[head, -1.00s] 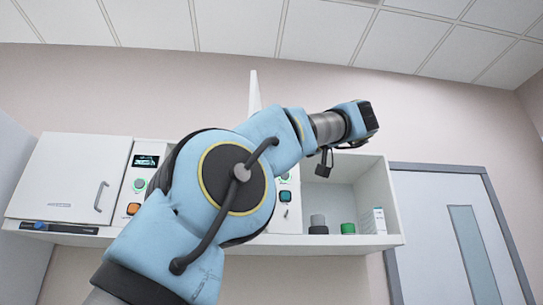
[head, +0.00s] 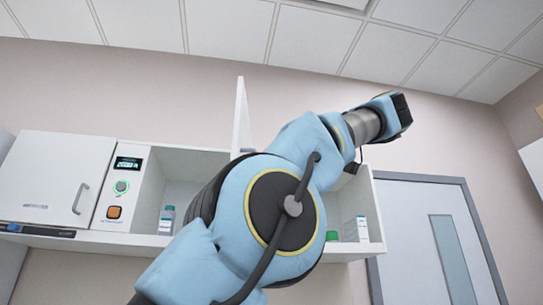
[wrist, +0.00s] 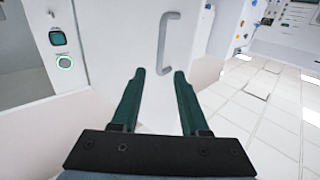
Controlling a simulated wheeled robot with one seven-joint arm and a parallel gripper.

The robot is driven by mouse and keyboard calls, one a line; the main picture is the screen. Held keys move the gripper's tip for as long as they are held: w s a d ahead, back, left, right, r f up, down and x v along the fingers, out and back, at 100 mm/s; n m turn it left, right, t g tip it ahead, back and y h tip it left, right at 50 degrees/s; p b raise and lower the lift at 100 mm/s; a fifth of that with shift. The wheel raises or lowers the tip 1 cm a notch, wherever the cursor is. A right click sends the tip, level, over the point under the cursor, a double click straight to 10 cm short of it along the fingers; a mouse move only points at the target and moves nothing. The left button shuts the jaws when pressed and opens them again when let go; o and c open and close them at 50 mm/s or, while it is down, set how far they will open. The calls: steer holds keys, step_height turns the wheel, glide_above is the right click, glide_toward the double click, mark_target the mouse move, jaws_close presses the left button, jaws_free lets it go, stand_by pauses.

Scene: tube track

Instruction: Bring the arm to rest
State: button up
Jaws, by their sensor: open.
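My gripper (wrist: 157,75) shows in the wrist view with its two green fingers apart and nothing between them. A white door panel with a grey handle (wrist: 165,42) is beyond the fingertips; I cannot tell how far. In the head view my blue arm rises across the middle and bends to the upper right, in front of the wall cabinet. The fingers are hidden in the head view.
The white wall unit has a closed door (head: 45,175) at left and a control panel (head: 122,187) with green and orange buttons. A cabinet door (head: 241,115) stands open. A bottle (head: 166,219), a green-capped item (head: 332,236) and a white box (head: 362,229) sit on the shelf. A grey-framed door (head: 420,235) is at right.

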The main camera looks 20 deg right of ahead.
steer(key=shift+s+d, duration=0.3)
steer(key=shift+s, duration=0.35)
